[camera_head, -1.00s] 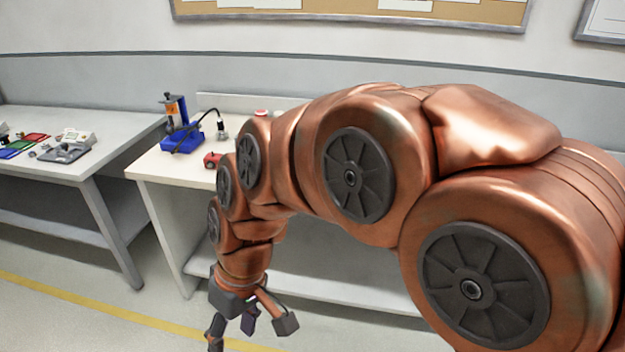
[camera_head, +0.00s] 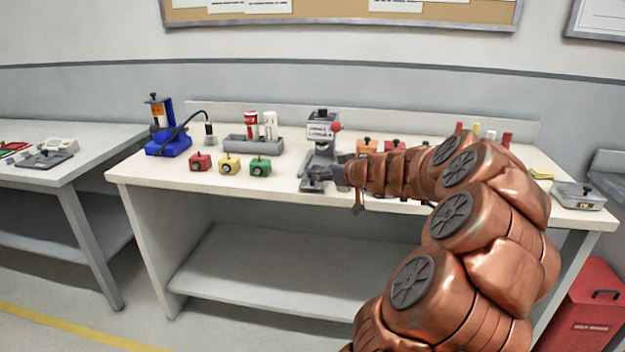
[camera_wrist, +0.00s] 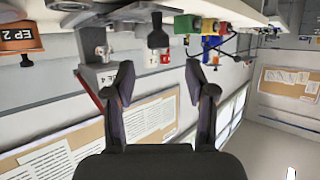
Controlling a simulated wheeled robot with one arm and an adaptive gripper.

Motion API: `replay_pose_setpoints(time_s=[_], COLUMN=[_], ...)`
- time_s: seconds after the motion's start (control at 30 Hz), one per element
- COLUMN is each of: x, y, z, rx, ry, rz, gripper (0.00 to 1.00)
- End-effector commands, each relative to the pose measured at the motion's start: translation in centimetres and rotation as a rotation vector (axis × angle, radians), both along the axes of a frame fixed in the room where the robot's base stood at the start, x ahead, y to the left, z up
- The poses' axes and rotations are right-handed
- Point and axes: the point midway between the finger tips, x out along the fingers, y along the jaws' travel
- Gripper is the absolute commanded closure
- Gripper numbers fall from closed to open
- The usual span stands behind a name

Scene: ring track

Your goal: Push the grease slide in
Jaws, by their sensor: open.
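A grey device (camera_head: 322,138) with a white label and a red knob stands on the white bench, at the middle of the head view. I cannot make out which part of it is the grease slide. A low grey part (camera_head: 314,176) shows at its front foot. In the wrist view, which is upside down, the grey device (camera_wrist: 98,73) is at upper left, partly behind a finger. My gripper (camera_head: 345,182) is just right of the device's front, near the bench's front edge. In the wrist view my gripper (camera_wrist: 158,72) is open, with nothing held between its fingers.
Red (camera_head: 200,162), yellow (camera_head: 230,164) and green (camera_head: 260,167) blocks stand left of the device. A grey tray (camera_head: 240,143) with bottles is behind them. A blue stand (camera_head: 168,142) is farther left. An orange box (camera_head: 366,146) stands right, behind my arm. The bench front left is clear.

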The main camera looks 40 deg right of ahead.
Motion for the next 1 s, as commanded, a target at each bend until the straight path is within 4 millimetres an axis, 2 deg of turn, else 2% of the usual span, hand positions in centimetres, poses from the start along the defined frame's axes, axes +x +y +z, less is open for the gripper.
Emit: replay_pose_setpoints(time_s=[0.17, 0.6, 0.8, 1.0], x=[0.9, 5.8, 6.8, 7.0], y=[-0.5, -1.3, -1.4, -1.5], z=[-0.5, -2.5, -2.9, -3.0], rx=[-0.003, -0.005, -0.004, -0.005], ry=[0.001, 0.001, 0.0, 0.0], rz=[-0.005, -0.002, -0.003, -0.002], gripper=[0.44, 0.44, 0.44, 0.44])
